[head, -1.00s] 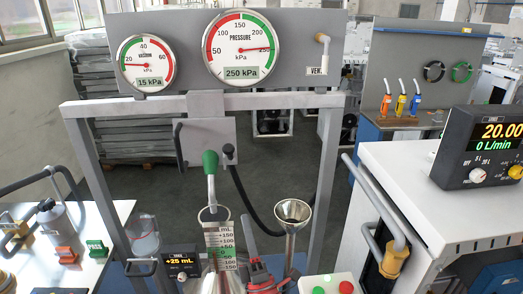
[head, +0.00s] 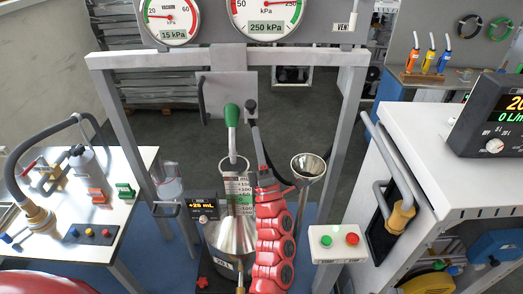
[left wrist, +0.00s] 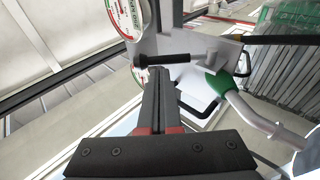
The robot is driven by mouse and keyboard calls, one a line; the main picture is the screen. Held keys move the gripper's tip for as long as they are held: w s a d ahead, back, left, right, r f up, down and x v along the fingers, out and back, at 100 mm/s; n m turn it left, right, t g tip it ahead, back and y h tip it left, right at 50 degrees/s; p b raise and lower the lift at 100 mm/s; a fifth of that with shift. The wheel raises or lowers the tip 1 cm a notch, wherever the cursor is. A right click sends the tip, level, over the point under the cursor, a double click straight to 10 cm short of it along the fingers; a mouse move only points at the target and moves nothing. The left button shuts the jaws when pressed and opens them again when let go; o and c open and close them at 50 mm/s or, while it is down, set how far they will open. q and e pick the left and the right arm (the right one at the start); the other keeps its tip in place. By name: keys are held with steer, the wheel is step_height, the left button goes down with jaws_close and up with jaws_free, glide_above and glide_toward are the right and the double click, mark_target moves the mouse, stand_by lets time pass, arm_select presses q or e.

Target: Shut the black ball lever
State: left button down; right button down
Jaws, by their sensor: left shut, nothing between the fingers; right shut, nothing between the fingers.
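My left gripper (head: 258,146), at the end of the red arm, points up just below the ball lever. Its fingers (left wrist: 160,78) are shut and empty. I cannot tell if they touch the lever. My right gripper is not in view.
A steel funnel (head: 308,166) and a button box (head: 338,242) stand right of my arm. A graduated cylinder (head: 240,190) stands close at its left. Grey frame posts (head: 350,135) flank the area. A white cabinet (head: 425,150) is at the right, a side table (head: 95,215) at the left.

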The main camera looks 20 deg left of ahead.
mark_target(251, 110)
arm_select(q)
steer(key=p+x, duration=0.2)
steer(key=x, duration=0.2)
steer(key=shift+r+h, duration=0.1)
steer(key=shift+h, duration=0.2)
